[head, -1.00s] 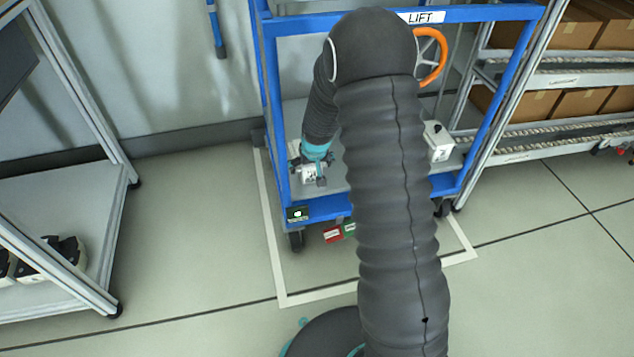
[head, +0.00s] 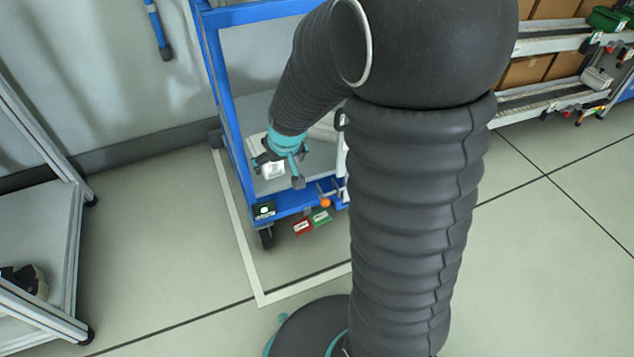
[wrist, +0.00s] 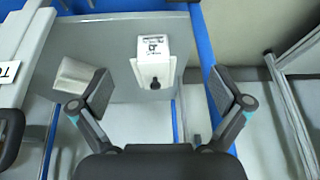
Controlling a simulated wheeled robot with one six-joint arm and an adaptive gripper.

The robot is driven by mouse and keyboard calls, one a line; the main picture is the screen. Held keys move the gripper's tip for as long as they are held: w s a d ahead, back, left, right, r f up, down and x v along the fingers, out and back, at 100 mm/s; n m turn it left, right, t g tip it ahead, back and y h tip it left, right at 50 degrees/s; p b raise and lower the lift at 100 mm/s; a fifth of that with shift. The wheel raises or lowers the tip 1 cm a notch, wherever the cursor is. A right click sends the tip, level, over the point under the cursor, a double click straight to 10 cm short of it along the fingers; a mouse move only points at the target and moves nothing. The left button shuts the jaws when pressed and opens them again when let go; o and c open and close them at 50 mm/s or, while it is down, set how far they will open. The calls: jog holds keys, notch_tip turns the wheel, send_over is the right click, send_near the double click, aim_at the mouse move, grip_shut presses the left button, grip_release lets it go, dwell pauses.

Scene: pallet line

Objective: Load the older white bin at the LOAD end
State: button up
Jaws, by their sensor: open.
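A white bin with a printed label and a dark knob (wrist: 154,64) stands on the grey deck of a blue-framed cart (wrist: 118,38), ahead of my gripper in the wrist view. In the head view a white bin (head: 272,170) shows on the cart by my gripper (head: 281,172), partly hidden by it. My gripper (wrist: 160,98) is open, its fingers apart with nothing between the tips. A second pale, box-like thing (wrist: 74,76) lies to the left, behind the left finger. I cannot tell which bin is older or which end is LOAD.
Red (head: 303,227) and green (head: 320,218) cards hang at the cart's lower edge near an orange knob (head: 324,202). A grey-framed rack (head: 50,190) stands at left. Roller shelves with brown boxes (head: 526,70) stand at right.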

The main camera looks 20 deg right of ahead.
jog(key=s+r, duration=0.8)
jog(key=s, duration=0.4)
jog(key=s+r, duration=0.9)
jog(key=s, duration=0.2)
jog(key=shift+t+h, duration=0.3)
jog(key=shift+t, duration=0.1)
jog(key=r+p, duration=0.5)
jog(key=p, duration=0.1)
jog(key=shift+s+d+r, duration=0.25)
jog(key=shift+d+r, duration=0.05)
jog(key=shift+r, duration=0.1)
jog(key=shift+c, duration=0.2)
